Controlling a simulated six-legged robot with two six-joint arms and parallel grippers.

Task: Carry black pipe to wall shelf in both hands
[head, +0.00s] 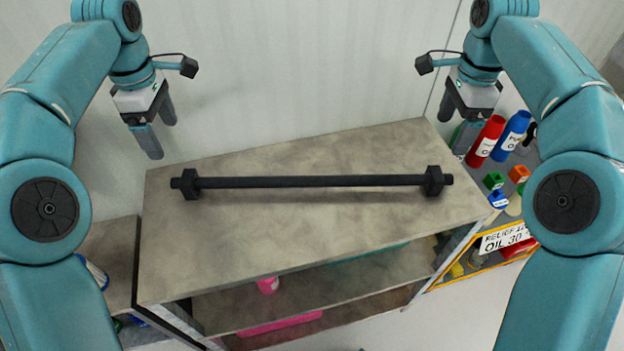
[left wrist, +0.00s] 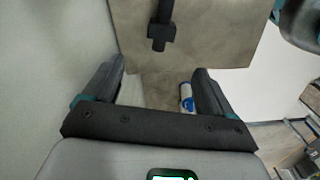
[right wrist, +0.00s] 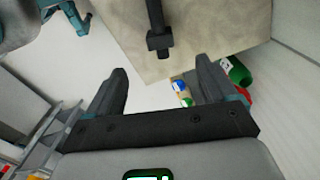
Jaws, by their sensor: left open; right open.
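The black pipe (head: 310,181) lies across the grey top of a shelf unit (head: 330,231), with a thick collar near each end. My left gripper (head: 160,132) is open and empty, above and left of the pipe's left end. That end also shows ahead of the fingers in the left wrist view (left wrist: 161,32). My right gripper (head: 459,124) is open and empty, above and a little right of the pipe's right end. The right end shows in the right wrist view (right wrist: 158,41). Neither gripper touches the pipe.
A pale wall (head: 290,70) stands behind the unit. At the right, a lower shelf carries a red bottle (head: 486,141), a blue bottle (head: 511,136) and small coloured items. A pink item (head: 267,285) sits below the top. The grey top is otherwise clear.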

